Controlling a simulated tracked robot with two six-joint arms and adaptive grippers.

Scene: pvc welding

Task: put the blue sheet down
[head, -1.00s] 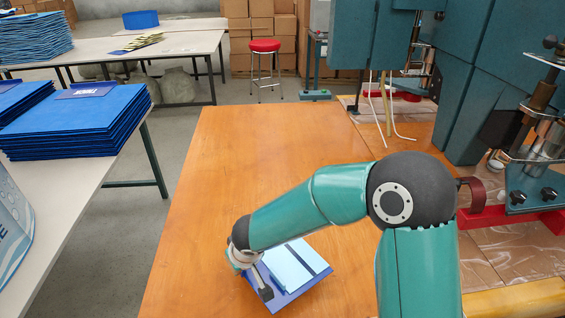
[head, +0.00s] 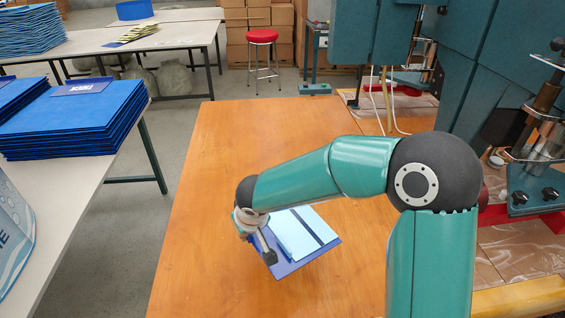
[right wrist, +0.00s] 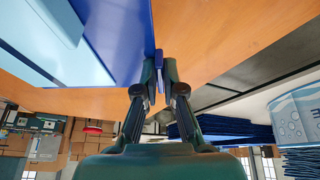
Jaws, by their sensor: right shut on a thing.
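The blue sheet (head: 313,252) is dark blue with a light blue panel and a dark strip across it. It is over the near part of the wooden table (head: 240,150) in the head view. My right gripper (head: 268,255) is shut on its left edge. In the right wrist view the sheet (right wrist: 122,35) fills the upper left, with its edge between the fingertips (right wrist: 160,72). I cannot tell whether the sheet touches the table or hangs just above it. My left gripper is not in view.
A stack of blue sheets (head: 75,125) stands on a white table (head: 75,195) at the left, across a floor gap. A teal machine (head: 490,90) stands along the right. A red stool (head: 262,36) is beyond the far edge. The wooden table's middle is clear.

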